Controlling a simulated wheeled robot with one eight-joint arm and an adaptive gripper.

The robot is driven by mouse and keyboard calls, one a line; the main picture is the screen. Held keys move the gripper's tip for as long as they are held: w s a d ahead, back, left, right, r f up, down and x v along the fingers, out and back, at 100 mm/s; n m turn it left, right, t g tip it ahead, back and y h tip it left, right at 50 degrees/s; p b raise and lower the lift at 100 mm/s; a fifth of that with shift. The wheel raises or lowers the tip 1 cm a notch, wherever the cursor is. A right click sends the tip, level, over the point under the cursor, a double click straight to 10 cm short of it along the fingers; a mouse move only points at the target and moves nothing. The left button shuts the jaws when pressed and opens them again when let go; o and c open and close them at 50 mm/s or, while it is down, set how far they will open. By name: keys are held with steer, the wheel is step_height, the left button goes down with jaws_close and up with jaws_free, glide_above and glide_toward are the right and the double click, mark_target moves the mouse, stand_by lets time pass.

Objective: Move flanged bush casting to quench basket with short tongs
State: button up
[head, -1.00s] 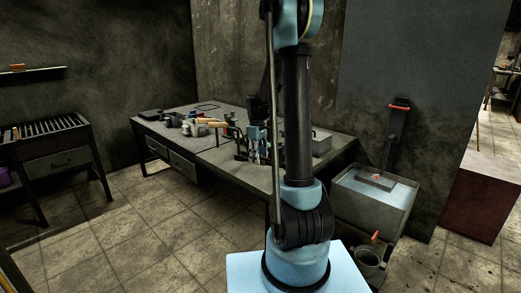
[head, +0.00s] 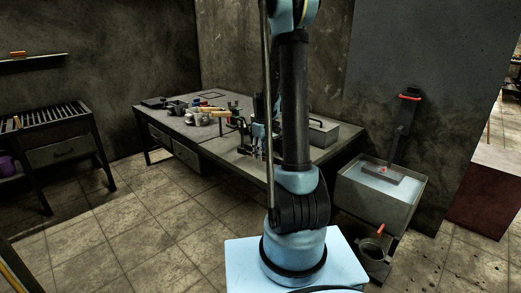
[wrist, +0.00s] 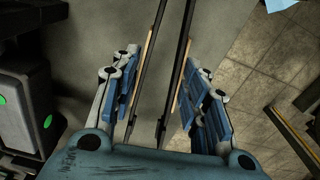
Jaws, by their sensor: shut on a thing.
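In the wrist view my gripper (wrist: 158,95) has its blue fingers either side of two long dark bars with pale wooden edges, which look like the short tongs (wrist: 178,75). It is shut on them, and they run away from it over a grey surface. In the head view my gripper is largely hidden by my arm, near the table's front edge. I cannot make out the flanged bush casting. A grey tank (head: 375,203) at the right holds pale liquid. A dark upright part with a red handle (head: 410,97) rises from it, possibly the quench basket.
The workbench (head: 220,150) carries several small tools and a grey lidded box (head: 325,132). A slatted stand (head: 60,145) is at the left. The tiled floor between is clear.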

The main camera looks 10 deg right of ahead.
steer(key=shift+s+f, duration=0.1)
steer(key=shift+f, duration=1.85)
steer(key=o, duration=1.2)
steer(key=shift+r, duration=0.1)
